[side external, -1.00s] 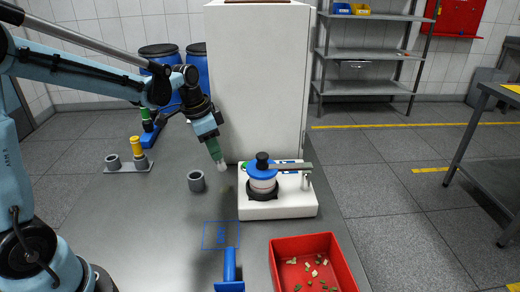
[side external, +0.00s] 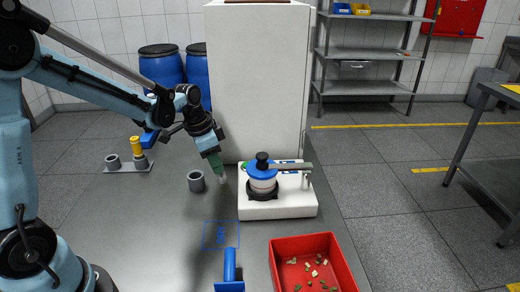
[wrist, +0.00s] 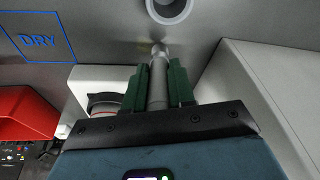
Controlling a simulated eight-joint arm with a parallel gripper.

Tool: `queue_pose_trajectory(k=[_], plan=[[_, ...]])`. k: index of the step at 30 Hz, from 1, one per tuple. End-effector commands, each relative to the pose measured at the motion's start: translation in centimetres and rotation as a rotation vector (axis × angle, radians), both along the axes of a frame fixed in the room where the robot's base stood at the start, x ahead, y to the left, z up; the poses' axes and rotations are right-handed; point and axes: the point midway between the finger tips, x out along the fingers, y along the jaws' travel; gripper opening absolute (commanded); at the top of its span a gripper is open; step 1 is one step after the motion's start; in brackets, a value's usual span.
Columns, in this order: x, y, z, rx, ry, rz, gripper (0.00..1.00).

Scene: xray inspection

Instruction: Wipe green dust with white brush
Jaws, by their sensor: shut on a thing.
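My gripper (side external: 216,166) is shut on a slim, pale grey-white brush (wrist: 158,80). In the wrist view the brush lies between the two green fingers (wrist: 160,85), its rounded light tip pointing away from the wrist. In the side view its pale tip (side external: 222,179) points down over the grey table, between a grey cup and the white device. I cannot tell whether the tip touches the table. Green dust is not clearly visible; a faint yellowish smudge (wrist: 143,46) may show near the tip in the wrist view.
The grey cup (side external: 196,181) stands left of the brush, the white device (side external: 280,208) with a blue-rimmed pot (side external: 262,180) right. A red bin (side external: 343,262), blue stand (side external: 230,270) and blue-marked square (side external: 220,235) lie nearer. A holder with yellow-topped piece (side external: 136,150) is left; a tall white cabinet (side external: 257,80) stands behind.

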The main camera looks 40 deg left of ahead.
Motion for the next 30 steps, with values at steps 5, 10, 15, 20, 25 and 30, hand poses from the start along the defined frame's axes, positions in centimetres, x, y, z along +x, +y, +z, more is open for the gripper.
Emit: queue_pose_trajectory(k=[5,10,15,20,25,30], plan=[[0.0,-0.01,0.01,0.0,0.0,0.0,0.0],[0.0,-0.01,0.0,0.0,0.0,0.0,0.0],[0.01,-0.01,-0.15,0.0,0.0,0.0,0.0],[0.01,-0.01,-0.33,0.0,0.0,0.0,0.0],[0.02,0.0,-0.51,0.0,0.0,0.0,0.0],[0.01,0.0,-0.71,0.0,0.0,0.0,0.0]])
